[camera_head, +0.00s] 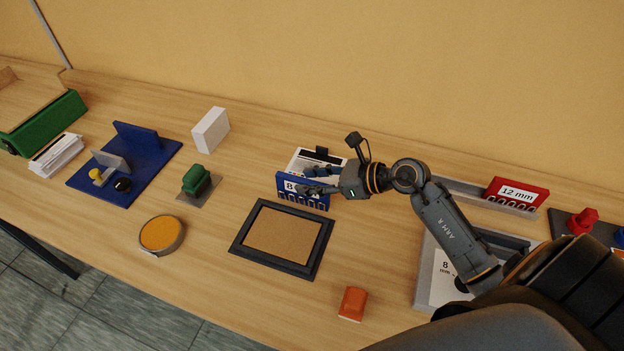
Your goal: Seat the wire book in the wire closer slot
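My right gripper (313,181) reaches in from the right over a blue panel (290,197) with a white label that shows an "8" and a row of loops along its bottom. Its fingers overlap the panel's top and partly cover the label. I cannot tell whether they grip it. A white sheet-like thing with a black part (306,159) is just behind. Which of these is the wire book is unclear. A grey-white unit marked "8 mm" (437,284), possibly the wire closer, is at the right, partly hidden by my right arm. My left gripper is not in view.
A black-framed cork mat (242,251) lies in front of the panel, with an orange block (352,304) at its right. A red "12 mm" panel (517,188) stands at the back right. A blue punch-like device (139,143) and green block (196,180) are left.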

